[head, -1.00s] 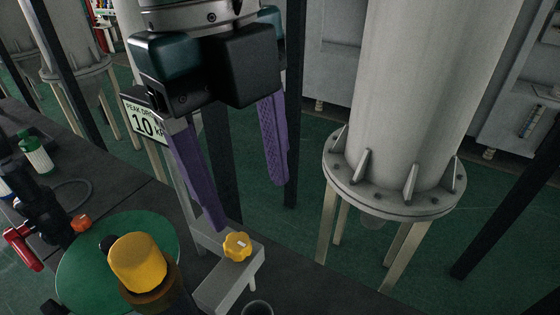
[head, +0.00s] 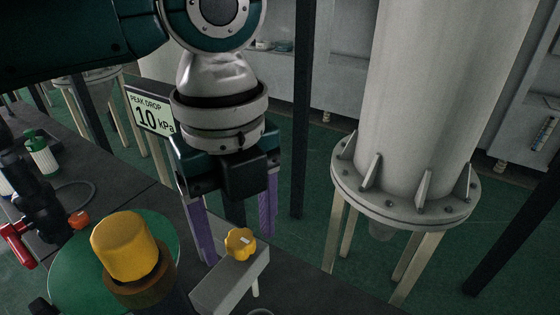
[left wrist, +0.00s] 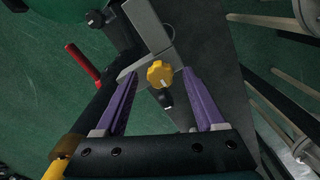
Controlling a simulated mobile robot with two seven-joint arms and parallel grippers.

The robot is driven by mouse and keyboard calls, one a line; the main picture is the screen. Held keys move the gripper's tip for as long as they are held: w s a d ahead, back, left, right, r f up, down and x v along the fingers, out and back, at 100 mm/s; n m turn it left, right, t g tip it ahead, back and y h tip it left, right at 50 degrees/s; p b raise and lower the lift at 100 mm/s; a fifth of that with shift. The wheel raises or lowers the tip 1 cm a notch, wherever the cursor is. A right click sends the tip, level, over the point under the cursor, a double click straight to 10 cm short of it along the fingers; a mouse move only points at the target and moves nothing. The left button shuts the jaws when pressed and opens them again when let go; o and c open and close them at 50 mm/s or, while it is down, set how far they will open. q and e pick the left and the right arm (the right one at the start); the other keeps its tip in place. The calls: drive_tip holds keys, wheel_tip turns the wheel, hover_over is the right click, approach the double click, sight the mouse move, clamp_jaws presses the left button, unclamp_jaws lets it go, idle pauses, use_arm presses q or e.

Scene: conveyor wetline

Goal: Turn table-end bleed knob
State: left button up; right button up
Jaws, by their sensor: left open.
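The yellow lobed bleed knob (head: 240,243) has a pale pointer mark on its face and sits on a grey bracket (head: 232,280) at the table end. It also shows in the left wrist view (left wrist: 160,74), between the two purple fingertips, with visible gaps to both. My left gripper (head: 237,246) is open and empty, pointing down at the knob. Whether any finger touches the knob cannot be told. My right gripper is not in view.
A large yellow cap (head: 124,246) on a brown collar stands left of the bracket, over a green disc (head: 72,272). A red-handled valve (head: 18,245) is at far left. A "PEAK DROP 10 kPa" display (head: 150,110) stands behind. A flanged grey column (head: 405,195) rises right.

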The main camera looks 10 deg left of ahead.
use_arm(q)
drive_tip(key=shift+c, duration=0.3)
clamp_jaws()
idle(0.3)
